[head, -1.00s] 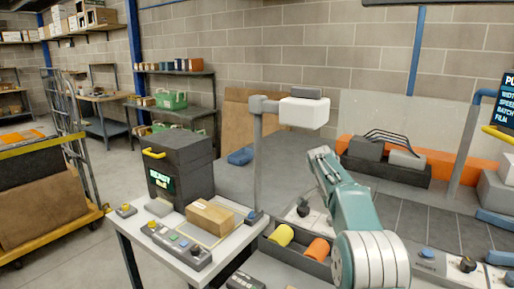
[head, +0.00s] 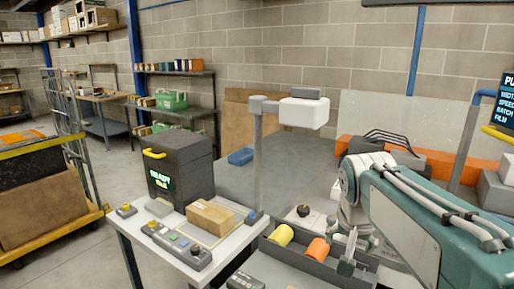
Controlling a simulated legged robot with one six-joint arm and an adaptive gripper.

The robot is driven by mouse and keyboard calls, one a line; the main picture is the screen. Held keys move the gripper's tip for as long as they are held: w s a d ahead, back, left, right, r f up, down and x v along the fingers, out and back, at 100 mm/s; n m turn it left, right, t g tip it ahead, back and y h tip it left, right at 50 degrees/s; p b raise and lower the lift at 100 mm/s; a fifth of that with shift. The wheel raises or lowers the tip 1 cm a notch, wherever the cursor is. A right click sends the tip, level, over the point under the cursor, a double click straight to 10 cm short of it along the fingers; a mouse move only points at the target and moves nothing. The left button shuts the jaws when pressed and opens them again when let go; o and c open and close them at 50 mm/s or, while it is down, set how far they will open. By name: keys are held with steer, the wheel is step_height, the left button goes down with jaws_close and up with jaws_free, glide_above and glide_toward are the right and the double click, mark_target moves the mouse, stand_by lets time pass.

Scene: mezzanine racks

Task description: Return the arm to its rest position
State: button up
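My arm is folded at the right of the head view, with its large teal link close to the camera. My gripper (head: 348,262) points down at the right end of a dark tray (head: 268,247). Its fingers are small and partly hidden by the arm, so their opening is unclear. I see no object held in it. A yellow roll (head: 280,235) and an orange roll (head: 317,249) lie in the tray, left of the gripper.
A white table (head: 180,258) at the left holds a dark box printer (head: 178,170), a cardboard box (head: 210,217) and a button panel (head: 176,245). A post with a white head (head: 303,112) stands behind the tray. A yellow cart (head: 50,237) is at far left.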

steer(key=s+a+f+n, duration=0.1)
steer(key=s+f, duration=0.3)
steer(key=s, duration=0.4)
steer(key=s+a+f+n+t+y, duration=0.1)
steer(key=s+f+n, duration=0.2)
steer(key=s, duration=0.5)
steer(key=shift+s+a+f+n, duration=0.2)
steer(key=shift+a+f+n, duration=0.05)
steer(key=shift+f+n, duration=0.1)
